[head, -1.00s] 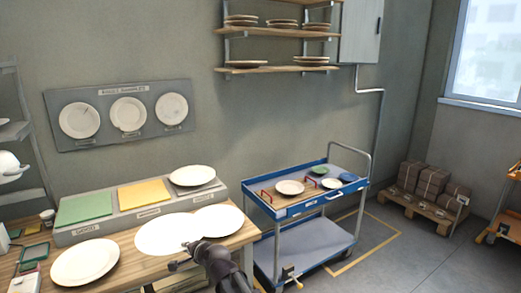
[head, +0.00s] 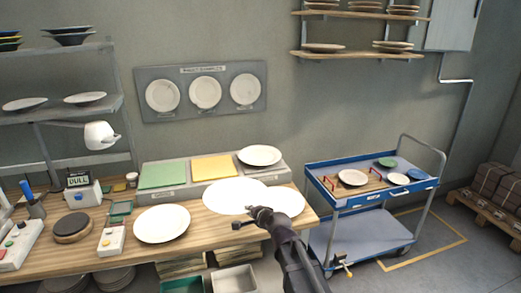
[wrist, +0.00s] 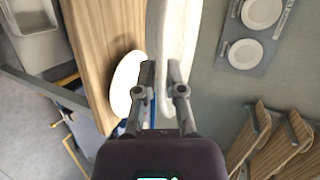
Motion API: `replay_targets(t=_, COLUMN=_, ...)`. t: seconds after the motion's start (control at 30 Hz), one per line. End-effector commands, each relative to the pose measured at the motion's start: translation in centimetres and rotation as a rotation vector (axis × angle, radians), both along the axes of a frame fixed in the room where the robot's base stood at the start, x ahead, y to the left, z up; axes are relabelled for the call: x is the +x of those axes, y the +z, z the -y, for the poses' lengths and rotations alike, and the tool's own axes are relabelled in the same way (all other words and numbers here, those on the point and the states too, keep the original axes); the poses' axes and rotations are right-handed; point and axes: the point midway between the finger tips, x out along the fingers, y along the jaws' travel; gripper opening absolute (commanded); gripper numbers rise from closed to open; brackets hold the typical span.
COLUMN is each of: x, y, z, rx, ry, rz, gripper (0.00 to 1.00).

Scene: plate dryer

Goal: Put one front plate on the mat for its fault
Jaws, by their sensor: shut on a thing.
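My gripper (head: 258,214) is shut on the rim of a white plate (head: 232,194). The held plate is over the wooden table, and the wrist view shows it edge-on (wrist: 178,50) between the fingers. Another white plate (head: 288,203) lies just right of it, partly overlapped in the head view. A third white plate (head: 161,224) lies at the front left. Behind them a grey stand carries a green mat (head: 163,174), a yellow mat (head: 213,168) and, at the right, a plate (head: 260,155) that hides most of its mat. I cannot make out a fault on the held plate.
A small display (head: 78,180) appears to read "DULL". A board with sample plates (head: 200,92) hangs on the wall. A blue trolley (head: 372,200) with plates stands right. Bins (head: 235,279) stand below the table.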

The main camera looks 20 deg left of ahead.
Motion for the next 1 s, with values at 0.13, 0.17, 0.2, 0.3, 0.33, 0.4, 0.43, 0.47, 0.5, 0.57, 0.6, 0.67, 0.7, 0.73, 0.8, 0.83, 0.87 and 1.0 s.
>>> replay_targets(t=0.13, x=0.0, y=3.4, z=0.0, rx=0.002, ry=-0.001, rz=0.001, gripper=0.00)
replay_targets(t=0.17, x=0.0, y=3.8, z=0.0, rx=0.002, ry=-0.001, rz=0.001, gripper=0.00)
replay_targets(t=0.2, x=0.0, y=4.5, z=0.0, rx=0.002, ry=-0.001, rz=0.001, gripper=0.00)
replay_targets(t=0.3, x=0.0, y=6.0, z=0.0, rx=0.002, ry=-0.001, rz=0.001, gripper=0.00)
replay_targets(t=0.33, x=0.0, y=6.4, z=0.0, rx=0.002, ry=-0.001, rz=0.001, gripper=0.00)
replay_targets(t=0.4, x=0.0, y=7.4, z=0.0, rx=0.002, ry=-0.001, rz=0.001, gripper=0.00)
replay_targets(t=0.43, x=0.0, y=7.7, z=0.0, rx=0.002, ry=-0.001, rz=0.001, gripper=0.00)
replay_targets(t=0.47, x=0.0, y=8.0, z=0.0, rx=0.002, ry=-0.001, rz=0.001, gripper=0.00)
replay_targets(t=0.5, x=0.0, y=8.4, z=0.0, rx=0.002, ry=-0.001, rz=0.001, gripper=0.00)
replay_targets(t=0.57, x=0.0, y=8.9, z=0.0, rx=0.002, ry=-0.001, rz=0.001, gripper=0.00)
replay_targets(t=0.6, x=0.0, y=9.1, z=0.0, rx=0.002, ry=-0.001, rz=0.001, gripper=0.00)
replay_targets(t=0.67, x=0.0, y=9.4, z=0.0, rx=0.002, ry=-0.001, rz=0.001, gripper=0.00)
replay_targets(t=0.7, x=0.0, y=9.5, z=0.0, rx=0.002, ry=-0.001, rz=0.001, gripper=0.00)
replay_targets(t=0.73, x=0.0, y=9.6, z=0.0, rx=0.002, ry=-0.001, rz=0.001, gripper=0.00)
replay_targets(t=0.8, x=0.0, y=9.7, z=0.0, rx=0.002, ry=-0.001, rz=0.001, gripper=0.00)
replay_targets(t=0.83, x=0.0, y=9.7, z=0.0, rx=0.002, ry=-0.001, rz=0.001, gripper=0.00)
replay_targets(t=0.87, x=0.0, y=9.7, z=0.0, rx=0.002, ry=-0.001, rz=0.001, gripper=0.00)
replay_targets(t=1.0, x=0.0, y=9.6, z=0.0, rx=0.002, ry=-0.001, rz=0.001, gripper=0.00)
